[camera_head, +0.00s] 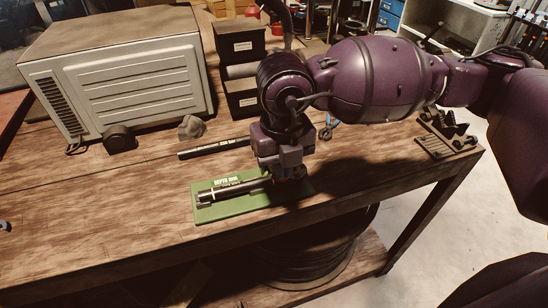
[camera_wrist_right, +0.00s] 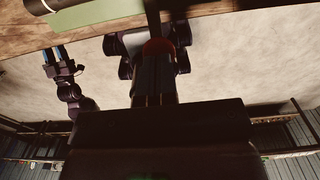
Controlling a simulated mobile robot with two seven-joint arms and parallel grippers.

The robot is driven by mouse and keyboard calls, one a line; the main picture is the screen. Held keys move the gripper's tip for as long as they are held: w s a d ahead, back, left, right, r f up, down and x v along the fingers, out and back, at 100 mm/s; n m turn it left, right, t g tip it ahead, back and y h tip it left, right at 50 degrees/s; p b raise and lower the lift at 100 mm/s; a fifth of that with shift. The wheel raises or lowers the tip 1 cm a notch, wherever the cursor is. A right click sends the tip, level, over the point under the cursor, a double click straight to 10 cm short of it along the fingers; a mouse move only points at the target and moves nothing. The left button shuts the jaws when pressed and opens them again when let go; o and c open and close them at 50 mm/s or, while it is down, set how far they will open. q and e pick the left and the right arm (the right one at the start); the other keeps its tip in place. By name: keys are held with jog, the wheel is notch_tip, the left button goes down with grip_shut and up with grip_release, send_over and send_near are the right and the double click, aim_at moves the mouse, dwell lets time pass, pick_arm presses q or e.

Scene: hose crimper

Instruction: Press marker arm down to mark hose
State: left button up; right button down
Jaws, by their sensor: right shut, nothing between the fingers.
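A green marking board (camera_head: 208,212) with printed text lies near the table's front edge. A black hose (camera_head: 232,191) rests along it. My right gripper (camera_head: 284,176) points down over the board's right part and hides what is under it. In the right wrist view, the shut, empty fingers (camera_wrist_right: 155,82) point at a red knob (camera_wrist_right: 158,47) on a dark bar (camera_wrist_right: 152,15), apparently the marker arm; whether they touch is unclear. The board (camera_wrist_right: 100,10) and hose (camera_wrist_right: 58,5) show at the top. My left gripper (camera_wrist_right: 56,54) seems to show at the left, too small to read.
A large beige machine (camera_head: 130,75) stands at the back left. A black bar (camera_head: 213,148) and a grey lump (camera_head: 191,127) lie behind the board. Black boxes (camera_head: 241,43) stand at the back. A dark rack (camera_head: 448,135) sits at the right end. Table left of the board is clear.

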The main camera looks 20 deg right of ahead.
jog(key=shift+r+p, duration=1.1)
jog(key=shift+r, duration=1.2)
jog(key=shift+r+p, duration=0.7)
jog(key=shift+r, duration=0.65)
pick_arm(q)
notch_tip(320, 180, up, 6)
jog(key=p, duration=0.1)
jog(key=shift+w, duration=0.4)
pick_arm(e)
notch_tip(320, 180, up, 3)
jog(key=shift+f, duration=0.2)
pick_arm(q)
jog(key=shift+w, duration=0.15)
